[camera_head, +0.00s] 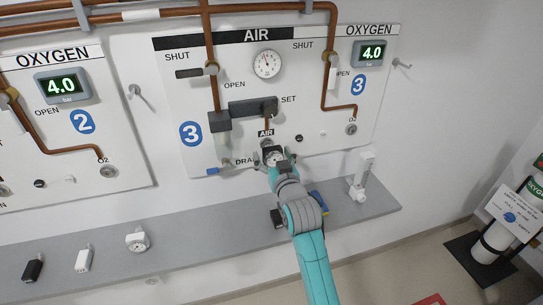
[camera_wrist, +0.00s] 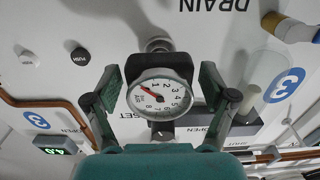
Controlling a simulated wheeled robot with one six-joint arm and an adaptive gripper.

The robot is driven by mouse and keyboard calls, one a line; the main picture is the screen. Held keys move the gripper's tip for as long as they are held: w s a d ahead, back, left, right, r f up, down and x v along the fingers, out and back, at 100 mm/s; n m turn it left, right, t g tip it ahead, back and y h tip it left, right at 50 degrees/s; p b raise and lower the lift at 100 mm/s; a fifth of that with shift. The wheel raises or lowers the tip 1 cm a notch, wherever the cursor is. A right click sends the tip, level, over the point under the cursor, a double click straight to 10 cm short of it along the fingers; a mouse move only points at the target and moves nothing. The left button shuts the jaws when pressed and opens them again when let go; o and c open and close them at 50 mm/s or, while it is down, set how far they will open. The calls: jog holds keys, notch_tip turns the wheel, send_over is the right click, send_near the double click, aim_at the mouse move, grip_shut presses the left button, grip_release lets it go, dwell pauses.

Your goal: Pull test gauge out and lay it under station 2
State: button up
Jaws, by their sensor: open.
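The test gauge (camera_wrist: 160,95), with a white round dial and black body, is plugged into the outlet marked AIR on the station 3 panel (camera_head: 350,105). My gripper (camera_head: 273,158) is at that outlet. In the wrist view my open gripper (camera_wrist: 161,97) has one green finger on each side of the gauge, with gaps between the fingers and the dial. The gripper partly hides the gauge in the head view. The station 2 panel (camera_head: 130,165), with a blue 2 badge, is at the left, above the grey shelf (camera_head: 200,236).
On the shelf's left part are a black plug (camera_head: 33,268), a white plug (camera_head: 83,259) and a round white-dial gauge (camera_head: 137,239). A white device (camera_head: 362,178) stands at the right end. A blue drain handle (camera_head: 212,171) is close left of my gripper.

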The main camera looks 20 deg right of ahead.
grip_shut()
jog(key=shift+s, duration=1.25)
dwell(1.1)
jog(key=s, duration=0.6)
jog(key=shift+s, duration=0.4)
dwell(1.1)
jog(key=shift+a, duration=0.1)
